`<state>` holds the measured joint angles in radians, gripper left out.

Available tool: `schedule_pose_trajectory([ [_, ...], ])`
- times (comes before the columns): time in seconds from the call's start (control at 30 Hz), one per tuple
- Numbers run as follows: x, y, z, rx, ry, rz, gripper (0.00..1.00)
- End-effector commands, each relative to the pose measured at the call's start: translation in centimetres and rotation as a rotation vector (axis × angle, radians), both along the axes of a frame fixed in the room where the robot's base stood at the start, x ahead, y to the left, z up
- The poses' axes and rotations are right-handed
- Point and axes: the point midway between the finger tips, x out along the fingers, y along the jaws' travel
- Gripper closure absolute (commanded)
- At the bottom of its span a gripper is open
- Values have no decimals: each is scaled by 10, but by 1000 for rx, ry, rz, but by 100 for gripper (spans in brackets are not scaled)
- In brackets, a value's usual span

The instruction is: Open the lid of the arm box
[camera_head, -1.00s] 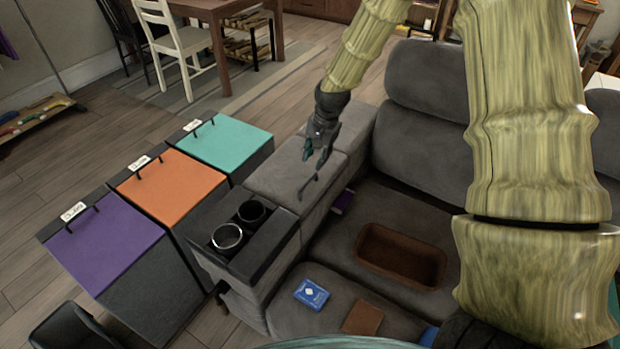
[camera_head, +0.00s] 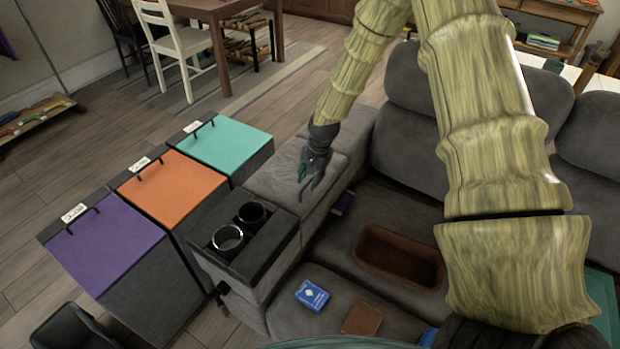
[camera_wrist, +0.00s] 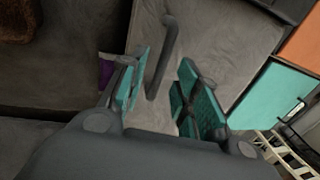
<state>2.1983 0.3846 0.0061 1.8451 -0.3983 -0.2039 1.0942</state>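The arm box is the grey upholstered sofa armrest (camera_head: 268,180), with its lid flat on top and closed. In the wrist view the lid (camera_wrist: 215,40) fills the middle, with a dark bar handle (camera_wrist: 165,55) standing on it. My gripper (camera_head: 308,188) is over the lid, pointing down, and hides the handle in the head view. In the wrist view my gripper (camera_wrist: 160,95) is open, its teal-padded fingers spread apart. The handle's near end shows between the fingers, closer to the left one. I cannot tell whether it touches.
A cup holder console (camera_head: 245,232) joins the armrest's near end. Purple, orange (camera_head: 172,188) and teal lidded boxes stand to the left. On the seat are a brown tray (camera_head: 400,278), a blue card box (camera_head: 311,294) and a brown item (camera_head: 362,318). A purple object (camera_head: 343,203) lies beside the armrest.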

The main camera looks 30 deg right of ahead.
Motion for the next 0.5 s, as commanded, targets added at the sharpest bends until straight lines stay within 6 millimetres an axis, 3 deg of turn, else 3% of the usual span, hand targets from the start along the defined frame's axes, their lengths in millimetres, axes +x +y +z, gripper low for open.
schedule_pose_trajectory([
  [0.43,1,1,-7,0,0,0,68],
  [0.5,1,1,-7,0,0,0,79],
])
